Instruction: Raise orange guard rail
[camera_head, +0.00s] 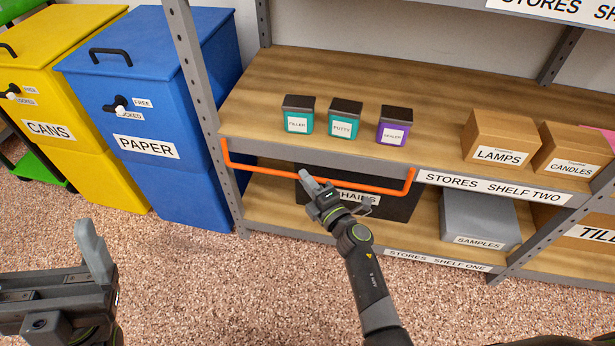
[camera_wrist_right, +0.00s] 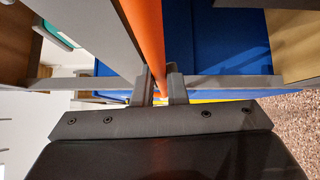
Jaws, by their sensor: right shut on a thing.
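The orange guard rail (camera_head: 265,169) is a thin U-shaped bar at the front edge of the middle shelf. It hangs down, with its long bar below the shelf board and its short ends going up to the edge. My right gripper (camera_head: 311,180) is shut on the long bar near its middle. In the right wrist view the orange guard rail (camera_wrist_right: 145,35) runs between the two fingers of my right gripper (camera_wrist_right: 161,86). My left gripper (camera_head: 88,262) is at the lower left, away from the shelf; only one finger shows clearly.
Filler (camera_head: 298,114), putty (camera_head: 345,119) and sealer (camera_head: 393,125) boxes stand on the middle shelf behind the rail. Cardboard boxes (camera_head: 500,139) stand to their right. A dark bin (camera_head: 395,207) is below, behind the rail. Blue (camera_head: 165,95) and yellow (camera_head: 50,95) bins stand left.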

